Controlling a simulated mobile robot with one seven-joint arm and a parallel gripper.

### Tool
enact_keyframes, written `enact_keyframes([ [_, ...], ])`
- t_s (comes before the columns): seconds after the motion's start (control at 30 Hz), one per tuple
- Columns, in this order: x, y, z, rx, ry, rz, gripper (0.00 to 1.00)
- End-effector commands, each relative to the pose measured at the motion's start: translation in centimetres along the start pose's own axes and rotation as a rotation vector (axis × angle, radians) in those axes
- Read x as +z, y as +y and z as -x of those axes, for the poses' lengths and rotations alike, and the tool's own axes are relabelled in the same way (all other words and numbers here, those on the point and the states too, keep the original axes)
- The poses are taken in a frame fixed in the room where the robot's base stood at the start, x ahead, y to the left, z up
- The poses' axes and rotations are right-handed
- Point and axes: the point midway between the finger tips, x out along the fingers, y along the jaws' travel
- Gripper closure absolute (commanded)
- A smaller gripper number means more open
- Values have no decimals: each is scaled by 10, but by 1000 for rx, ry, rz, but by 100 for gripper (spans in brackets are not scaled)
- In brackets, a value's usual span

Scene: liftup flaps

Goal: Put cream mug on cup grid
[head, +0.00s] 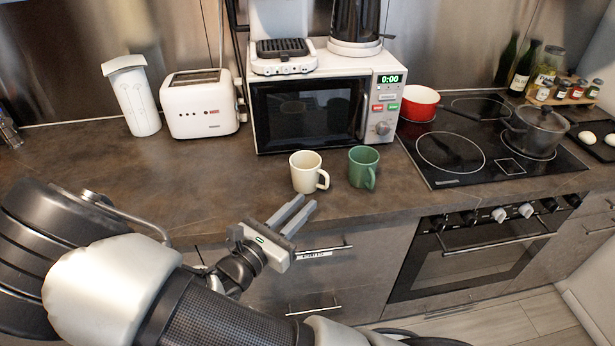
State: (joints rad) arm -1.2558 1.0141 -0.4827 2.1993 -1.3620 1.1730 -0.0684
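The cream mug (306,173) stands upright on the brown counter near its front edge, with its handle toward the right and front. A dark slotted grid (281,47) on the white machine on top of the microwave looks like the cup grid. My gripper (308,203) is in front of the counter edge, just below the cream mug in the picture. Its two fingers are apart with nothing between them, and they point up and right. It appears not to touch the mug.
A green mug (363,167) stands right of the cream mug. The white microwave (315,110) is behind them. A toaster (200,104) and a white container (135,101) are at left. The cooktop (450,152) with a red pot (419,103) is at right.

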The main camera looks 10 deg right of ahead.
Motion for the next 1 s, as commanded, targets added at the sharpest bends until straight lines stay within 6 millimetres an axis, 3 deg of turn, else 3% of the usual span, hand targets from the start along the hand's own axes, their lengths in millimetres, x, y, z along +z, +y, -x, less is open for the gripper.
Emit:
enact_keyframes([
  [0.1, -1, -1, -27, -5, -1, 0, 83],
  [0.23, -1, -1, -47, -4, 0, 0, 83],
  [0.47, -1, -1, -63, -3, 1, -1, 83],
  [0.8, -2, 0, -107, -3, 2, -2, 83],
  [1.0, -1, 0, -110, -1, 2, -1, 83],
])
